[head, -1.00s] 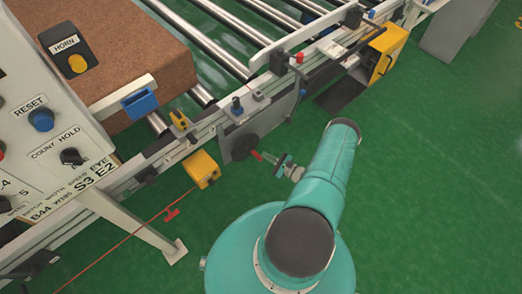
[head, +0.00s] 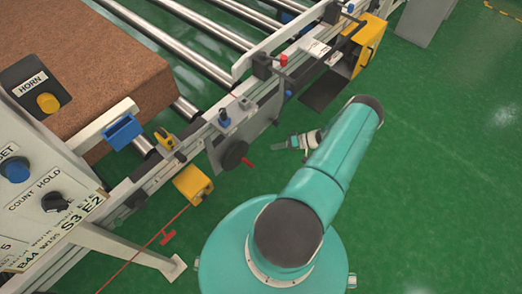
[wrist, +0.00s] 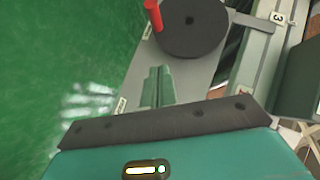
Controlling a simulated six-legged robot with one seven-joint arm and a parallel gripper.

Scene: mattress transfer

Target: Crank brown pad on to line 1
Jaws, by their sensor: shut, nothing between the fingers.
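The brown pad (head: 95,60) lies at the upper left of the head view on the conveyor, beside the rollers (head: 200,60). A dark crank wheel (head: 234,155) with a red handle (head: 248,163) is on the conveyor's near side. My gripper (head: 289,143) is shut and empty, to the right of the red handle and apart from it. In the wrist view the closed fingertips (wrist: 157,82) point toward the area just below the wheel (wrist: 193,25). The red handle (wrist: 153,16) stands at the wheel's left edge. Part of the wheel is cut off by the top of that view.
A control panel with a HORN button (head: 48,102) and a COUNT HOLD knob (head: 55,202) fills the left. Yellow boxes (head: 193,185) (head: 369,45) are on the conveyor side. A red cord with a tag (head: 167,237) runs below. Green floor (head: 440,160) is clear to the right.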

